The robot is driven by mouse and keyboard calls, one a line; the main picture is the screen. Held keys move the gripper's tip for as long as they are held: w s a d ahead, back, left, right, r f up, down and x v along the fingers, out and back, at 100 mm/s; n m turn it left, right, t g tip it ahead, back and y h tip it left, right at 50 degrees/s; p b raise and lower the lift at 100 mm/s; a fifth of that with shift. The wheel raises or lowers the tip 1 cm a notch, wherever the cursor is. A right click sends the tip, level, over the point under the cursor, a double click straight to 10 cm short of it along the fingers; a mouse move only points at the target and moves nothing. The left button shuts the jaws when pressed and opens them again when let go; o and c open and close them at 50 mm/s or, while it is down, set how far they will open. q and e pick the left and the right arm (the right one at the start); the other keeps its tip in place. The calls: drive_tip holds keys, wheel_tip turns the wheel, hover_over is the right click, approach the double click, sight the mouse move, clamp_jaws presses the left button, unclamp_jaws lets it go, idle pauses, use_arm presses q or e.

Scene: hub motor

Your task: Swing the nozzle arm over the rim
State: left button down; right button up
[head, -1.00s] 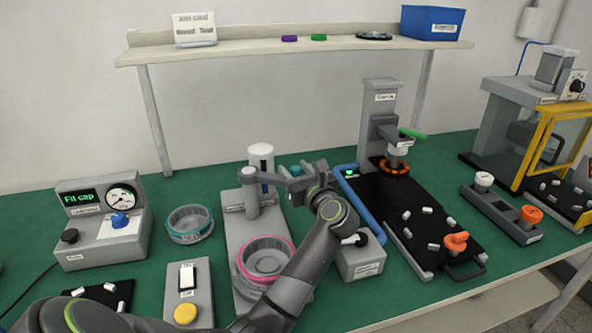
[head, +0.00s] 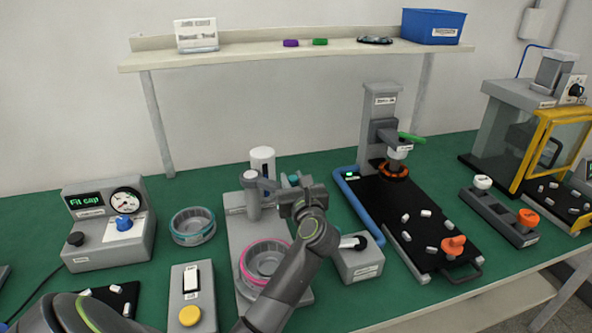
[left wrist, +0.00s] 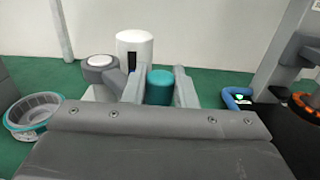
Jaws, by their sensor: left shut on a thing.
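The nozzle arm (head: 268,183) is a grey bar that reaches right from the top of a grey post (head: 252,203). A teal knob (head: 294,180) shows at its outer end. My left gripper (head: 291,193) is shut on the nozzle arm at this end. In the left wrist view the teal knob (left wrist: 160,88) stands between the two fingers. The round part with the pink rim (head: 246,262) sits on the same grey base, in front of the post. The gripper is behind and right of the rim, above the base. My right gripper is not in view.
A white cylinder (head: 262,160) stands behind the post. A loose ring part with a teal edge (head: 193,226) lies to the left. A grey box with a black knob (head: 358,262) and a blue-edged black board (head: 425,225) are to the right.

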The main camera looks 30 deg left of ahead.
use_arm(q)
drive_tip(key=s+a+m+t+h+p, duration=0.2)
drive_tip(key=s+a+h+p, duration=0.1)
drive_tip(key=s+p, duration=0.4)
drive_tip(key=shift+s+m+t, duration=0.3)
drive_tip(key=shift+s+t, duration=0.1)
drive_tip(key=shift+s, duration=0.9)
drive_tip(key=c, duration=1.5)
unclamp_jaws()
drive_tip(key=o, duration=0.3)
drive_tip(key=shift+a, duration=0.15)
